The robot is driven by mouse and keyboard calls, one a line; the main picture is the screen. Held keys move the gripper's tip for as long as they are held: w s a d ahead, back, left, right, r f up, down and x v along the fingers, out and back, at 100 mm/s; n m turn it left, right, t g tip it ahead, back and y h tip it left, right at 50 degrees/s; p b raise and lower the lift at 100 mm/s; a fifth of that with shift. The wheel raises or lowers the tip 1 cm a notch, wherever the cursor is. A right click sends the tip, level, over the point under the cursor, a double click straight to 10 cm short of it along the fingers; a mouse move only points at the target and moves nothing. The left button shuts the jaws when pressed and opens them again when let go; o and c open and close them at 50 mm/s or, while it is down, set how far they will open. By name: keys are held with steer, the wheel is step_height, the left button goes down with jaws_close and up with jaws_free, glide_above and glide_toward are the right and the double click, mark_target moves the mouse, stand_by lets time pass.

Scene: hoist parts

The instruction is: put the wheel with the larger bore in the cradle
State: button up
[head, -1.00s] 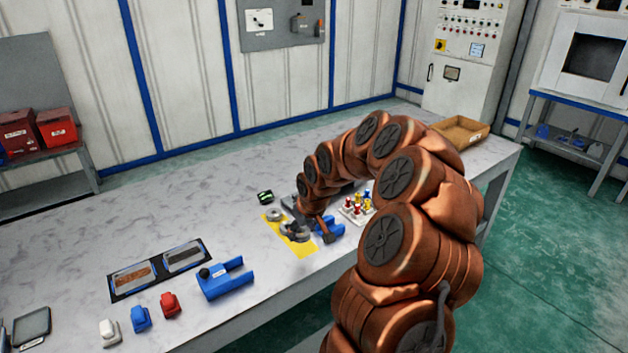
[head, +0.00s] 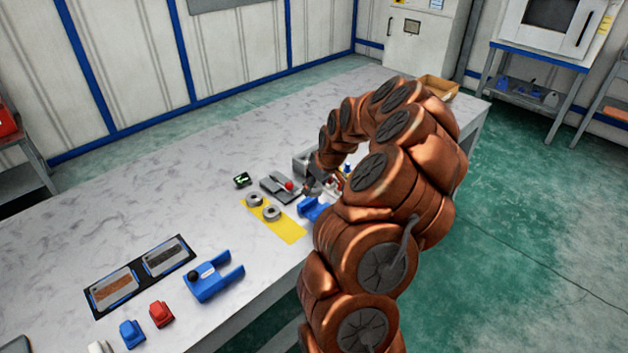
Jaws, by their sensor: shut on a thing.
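Two grey wheels with centre holes, one (head: 254,200) behind the other (head: 271,213), lie on a yellow mat (head: 288,231). Their bores are too small to compare. My gripper (head: 311,188) is right of the mat, low over the table near a grey plate. It is shut on what seems to be a grey wheel, mostly hidden by the fingers and arm. A blue forked block (head: 313,209), possibly the cradle, stands just in front of the gripper, partly hidden. A similar blue block (head: 213,279) with a black knob stands at the front left.
A grey plate with a red ball (head: 289,186) and a small dark green-lit device (head: 243,180) sit behind the mat. A black panel (head: 140,276) and red (head: 161,314) and blue (head: 132,333) pieces are at left. The table's back left is clear.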

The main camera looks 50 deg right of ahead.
step_height(320, 180, down, 2)
steer(key=shift+f, duration=0.1)
steer(key=shift+f+b, duration=0.75)
steer(key=shift+f, duration=0.6)
steer(key=shift+b, duration=1.05)
stand_by(0.7)
steer(key=shift+s+a+f+b, duration=0.1)
steer(key=shift+f+b, duration=0.35)
steer(key=shift+b, duration=0.2)
stand_by(1.0)
steer(key=o, duration=1.5)
steer(key=shift+r, duration=0.1)
steer(key=shift+r, duration=0.1)
steer(key=shift+r, duration=3.45)
